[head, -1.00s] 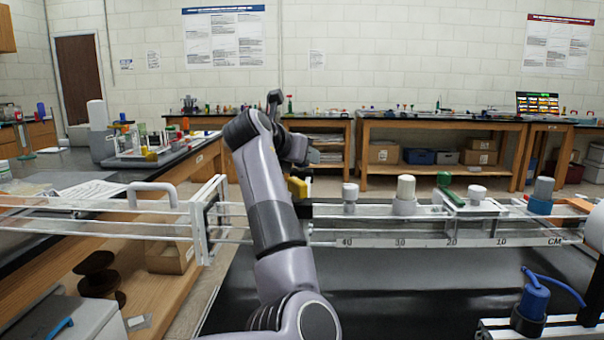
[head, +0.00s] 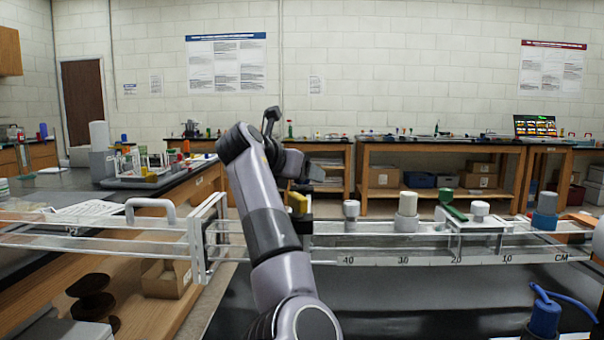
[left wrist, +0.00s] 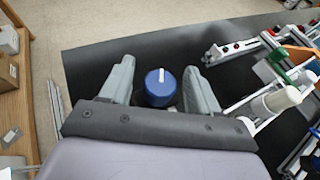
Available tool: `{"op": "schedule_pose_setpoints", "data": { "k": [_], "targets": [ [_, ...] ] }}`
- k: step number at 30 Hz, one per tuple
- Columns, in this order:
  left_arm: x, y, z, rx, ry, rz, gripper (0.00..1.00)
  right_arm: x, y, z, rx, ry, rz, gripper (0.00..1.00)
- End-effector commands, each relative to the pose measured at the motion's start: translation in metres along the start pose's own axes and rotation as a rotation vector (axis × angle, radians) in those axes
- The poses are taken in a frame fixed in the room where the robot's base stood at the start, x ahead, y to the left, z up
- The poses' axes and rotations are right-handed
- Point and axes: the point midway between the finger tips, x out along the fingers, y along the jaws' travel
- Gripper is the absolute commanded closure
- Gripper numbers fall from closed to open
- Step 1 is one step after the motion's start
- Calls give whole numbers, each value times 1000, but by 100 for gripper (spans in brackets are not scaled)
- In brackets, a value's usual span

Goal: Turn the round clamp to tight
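A round blue knob (left wrist: 160,88) with a white bar across its top, which looks like the round clamp, shows in the left wrist view. My left gripper (left wrist: 159,66) is open, with one grey finger on each side of the knob. I see no contact, and I cannot tell how far the knob lies beyond the fingers. In the head view my left arm rises through the middle and its fingers are hidden. I cannot pick out this knob there. My right gripper is in neither view.
A clear rail frame with a centimetre scale (head: 430,258) crosses the front. It carries a green lever (head: 452,207) and several grey and white knobs. A blue fitting with a hose (head: 545,318) stands at the lower right. The black bench top (head: 400,300) is mostly clear.

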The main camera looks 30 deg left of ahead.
Motion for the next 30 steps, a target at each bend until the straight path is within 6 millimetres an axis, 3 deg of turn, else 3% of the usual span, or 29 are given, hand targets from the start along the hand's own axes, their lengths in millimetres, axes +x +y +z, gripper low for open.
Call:
{"op": "schedule_pose_setpoints", "data": {
  "k": [10, 22, 30],
  "targets": [
    [-6, 0, 0, 0, -2, 1, 39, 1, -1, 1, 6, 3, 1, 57],
    [-60, 0, 0, -1, -4, 2, 39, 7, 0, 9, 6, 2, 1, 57],
    [-72, 0, 0, 0, 0, 0, 39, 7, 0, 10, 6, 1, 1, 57]
  ]
}}
